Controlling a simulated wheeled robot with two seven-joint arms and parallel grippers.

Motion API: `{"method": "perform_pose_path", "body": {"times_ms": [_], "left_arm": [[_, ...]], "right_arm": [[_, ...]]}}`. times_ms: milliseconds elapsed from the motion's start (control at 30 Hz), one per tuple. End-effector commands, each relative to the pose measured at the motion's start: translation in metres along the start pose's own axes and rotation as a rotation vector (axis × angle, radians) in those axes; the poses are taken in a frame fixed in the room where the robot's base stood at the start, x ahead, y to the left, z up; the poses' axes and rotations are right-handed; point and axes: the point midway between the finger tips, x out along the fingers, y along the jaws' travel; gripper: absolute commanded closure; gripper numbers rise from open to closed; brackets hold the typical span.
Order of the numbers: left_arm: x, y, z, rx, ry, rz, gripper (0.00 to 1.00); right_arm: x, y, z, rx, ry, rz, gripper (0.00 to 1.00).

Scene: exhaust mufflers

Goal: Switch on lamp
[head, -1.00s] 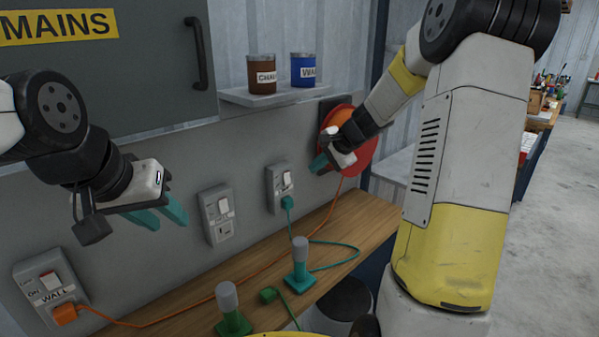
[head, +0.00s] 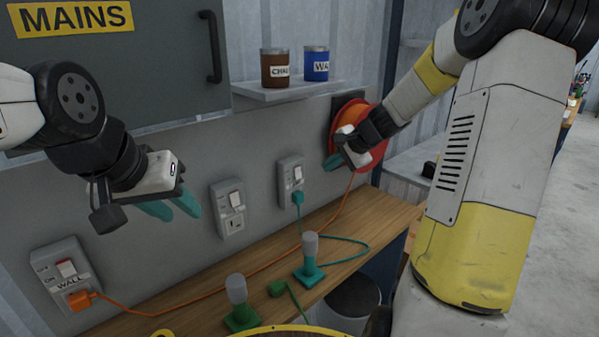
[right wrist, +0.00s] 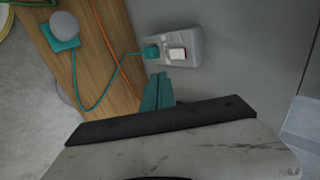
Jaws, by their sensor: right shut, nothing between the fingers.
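A lamp with a teal base (head: 311,262) and a grey top stands upright on the wooden bench. Its teal cord runs to a plug in the right wall socket (head: 291,182), which has a white switch. A second lamp, with a green base (head: 241,314), stands nearer; a green plug (head: 278,288) lies loose on the bench. The middle socket (head: 228,208) is empty. My right gripper (head: 333,162) is shut and empty, up and right of the right socket. In the right wrist view its fingers (right wrist: 158,92) are below the switch (right wrist: 177,54), apparently apart from it. My left gripper (head: 178,208) is open and empty, left of the middle socket.
A shelf (head: 285,92) with two cans and a grey MAINS cabinet (head: 120,70) are above.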

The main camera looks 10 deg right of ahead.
Motion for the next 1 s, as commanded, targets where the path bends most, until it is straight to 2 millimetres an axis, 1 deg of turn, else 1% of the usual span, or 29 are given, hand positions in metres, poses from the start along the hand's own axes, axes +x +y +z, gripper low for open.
{"method": "perform_pose_path", "body": {"times_ms": [233,367,467,833,1000], "left_arm": [[0.000,0.000,0.000,0.000,0.000,0.000,0.64],[0.000,0.000,0.000,0.000,0.000,0.000,0.64],[0.000,0.000,0.000,0.000,0.000,0.000,0.64],[0.000,0.000,0.000,0.000,0.000,0.000,0.64],[0.000,0.000,0.000,0.000,0.000,0.000,0.64]], "right_arm": [[0.001,0.000,0.000,-0.001,-0.001,0.000,1.00],[0.009,0.000,0.001,-0.001,-0.002,0.000,1.00],[0.024,0.000,0.001,-0.001,-0.004,0.001,1.00],[0.102,0.000,0.002,0.000,-0.006,0.001,1.00],[0.120,-0.017,0.002,-0.004,-0.002,-0.001,1.00]]}}
